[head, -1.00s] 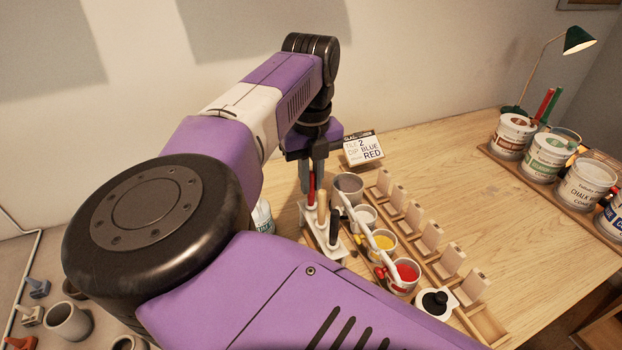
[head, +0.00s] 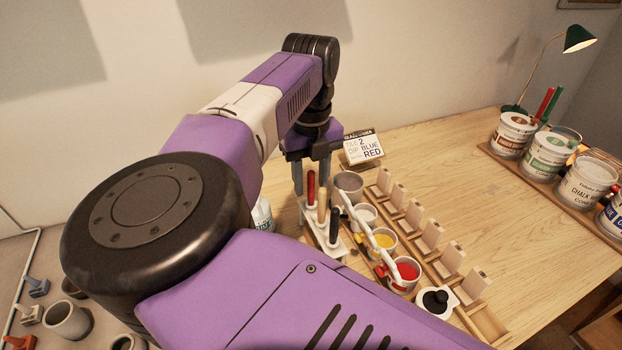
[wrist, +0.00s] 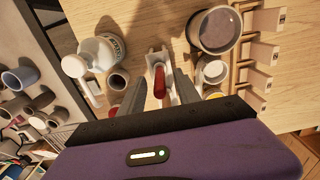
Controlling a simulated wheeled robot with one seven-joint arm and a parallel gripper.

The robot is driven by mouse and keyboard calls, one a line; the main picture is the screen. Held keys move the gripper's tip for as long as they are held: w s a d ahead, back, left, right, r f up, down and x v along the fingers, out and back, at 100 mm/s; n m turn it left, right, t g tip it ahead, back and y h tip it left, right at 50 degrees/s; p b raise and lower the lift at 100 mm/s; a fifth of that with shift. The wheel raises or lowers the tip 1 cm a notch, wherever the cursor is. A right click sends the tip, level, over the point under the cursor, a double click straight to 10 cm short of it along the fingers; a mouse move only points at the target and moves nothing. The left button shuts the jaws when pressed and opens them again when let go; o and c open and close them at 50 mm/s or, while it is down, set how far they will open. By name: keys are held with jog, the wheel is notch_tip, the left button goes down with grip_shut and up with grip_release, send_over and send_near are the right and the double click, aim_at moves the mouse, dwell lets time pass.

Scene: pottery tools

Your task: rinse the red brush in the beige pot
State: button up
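The red brush (head: 311,188) stands upright in a white brush rack (head: 335,250), beside a tan-handled brush (head: 322,206) and a black-handled brush (head: 333,226). My gripper (head: 311,180) is open, pointing down, with one finger on each side of the red handle. In the wrist view the red handle (wrist: 159,82) lies between the spread fingers of my gripper (wrist: 159,88), with gaps on both sides. The beige pot (head: 349,183), holding murky liquid, stands just right of the rack; it also shows in the wrist view (wrist: 193,36). The bristles are hidden.
White, yellow (head: 383,241) and red (head: 404,273) glaze cups line up right of the rack. Several tiles stand in a wooden rack (head: 470,312) beyond them. A sign (head: 363,150) stands behind the pot. A white bottle (wrist: 96,57) stands left. The table's middle is clear.

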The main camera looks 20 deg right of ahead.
jog(key=shift+r, duration=0.1)
notch_tip(320, 180, up, 8)
jog(key=shift+f+b, duration=0.2)
jog(key=shift+b, duration=0.5)
